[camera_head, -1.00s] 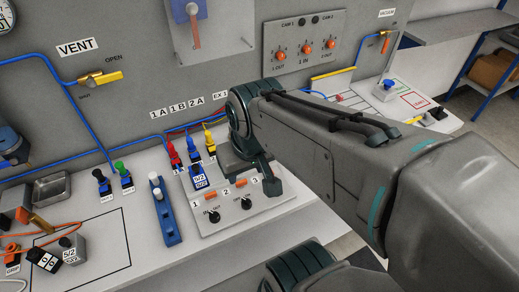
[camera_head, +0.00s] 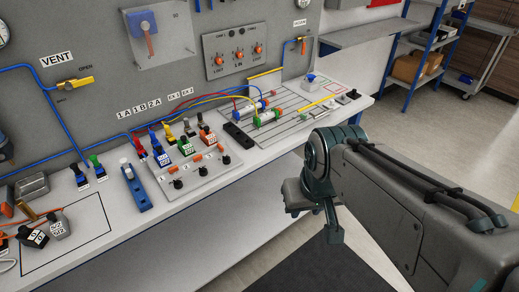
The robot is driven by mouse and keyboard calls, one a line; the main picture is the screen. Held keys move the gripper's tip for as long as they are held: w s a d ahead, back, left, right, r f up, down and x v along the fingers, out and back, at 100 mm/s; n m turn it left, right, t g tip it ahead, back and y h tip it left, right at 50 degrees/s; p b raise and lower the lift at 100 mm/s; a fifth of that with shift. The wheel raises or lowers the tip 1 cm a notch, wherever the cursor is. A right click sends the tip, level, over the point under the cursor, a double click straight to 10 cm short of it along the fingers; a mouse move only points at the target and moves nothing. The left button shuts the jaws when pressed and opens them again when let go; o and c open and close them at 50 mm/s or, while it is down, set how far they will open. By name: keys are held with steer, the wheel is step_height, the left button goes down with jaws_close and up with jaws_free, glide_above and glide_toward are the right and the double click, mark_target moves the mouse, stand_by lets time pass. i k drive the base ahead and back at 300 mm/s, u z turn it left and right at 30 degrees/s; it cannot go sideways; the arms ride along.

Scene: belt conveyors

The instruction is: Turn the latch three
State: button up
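The grey switch panel (camera_head: 215,178) lies on the bench with small number labels. It has several orange pieces and a row of black knobs. The rightmost black knob (camera_head: 226,160) seems to be the one by label 3, but the print is too small to be sure. The other two knobs (camera_head: 203,172) stand to its left. My arm comes in from the right, and its end with my gripper (camera_head: 333,232) hangs in front of the bench edge, right of the panel and apart from it.
A cylinder board (camera_head: 290,108) with hoses lies to the right. A blue slider block (camera_head: 136,190) is at left. Shelves (camera_head: 415,75) stand at the back right.

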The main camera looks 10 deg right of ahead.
mark_target(221, 148)
steer(key=u, duration=0.8)
steer(key=i, duration=0.5)
steer(key=u, duration=0.1)
